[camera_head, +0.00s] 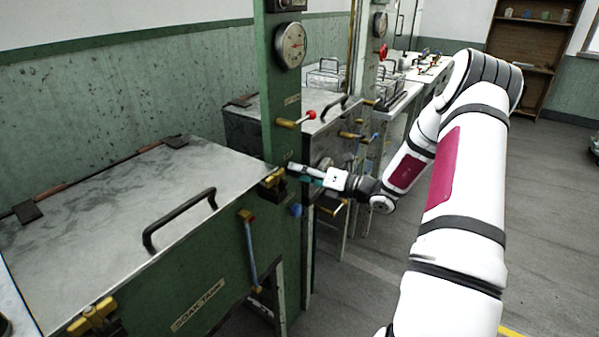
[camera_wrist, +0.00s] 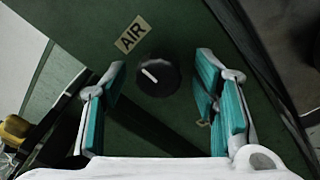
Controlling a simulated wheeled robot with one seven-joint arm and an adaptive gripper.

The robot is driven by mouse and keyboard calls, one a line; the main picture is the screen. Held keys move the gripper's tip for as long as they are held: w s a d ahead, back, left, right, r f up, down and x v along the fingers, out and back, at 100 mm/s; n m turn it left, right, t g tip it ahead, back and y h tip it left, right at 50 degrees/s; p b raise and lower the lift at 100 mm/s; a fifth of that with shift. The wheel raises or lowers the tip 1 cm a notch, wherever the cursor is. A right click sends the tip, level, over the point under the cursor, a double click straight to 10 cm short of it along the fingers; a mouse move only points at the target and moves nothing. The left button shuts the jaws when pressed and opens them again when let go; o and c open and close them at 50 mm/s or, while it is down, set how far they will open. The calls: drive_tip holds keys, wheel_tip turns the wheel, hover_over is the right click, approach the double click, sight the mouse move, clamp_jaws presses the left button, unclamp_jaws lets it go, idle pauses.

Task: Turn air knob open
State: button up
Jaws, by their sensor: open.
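The air knob is a round black knob (camera_wrist: 158,77) with a white pointer mark, on a green panel in the wrist view. A cream AIR label (camera_wrist: 132,34) sits just above and left of it. The white mark slants from upper left to lower right. My gripper (camera_wrist: 163,68) is open, with one teal-padded finger on each side of the knob and gaps between. Whether the fingertips reach the panel is unclear. In the head view my gripper (camera_head: 293,169) is at the green post (camera_head: 275,110); I cannot make out the knob there.
A basin with a grey lid (camera_head: 110,210) and black handle stands at left. A brass fitting (camera_head: 272,179) is close to my gripper. A red-tipped lever (camera_head: 309,116) and a gauge (camera_head: 290,46) are higher up. Floor at right is open.

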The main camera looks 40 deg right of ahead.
drive_tip(key=shift+w+a, duration=0.15)
drive_tip(key=shift+w, duration=0.15)
drive_tip(key=c, duration=1.2)
drive_tip(key=shift+o, duration=0.2)
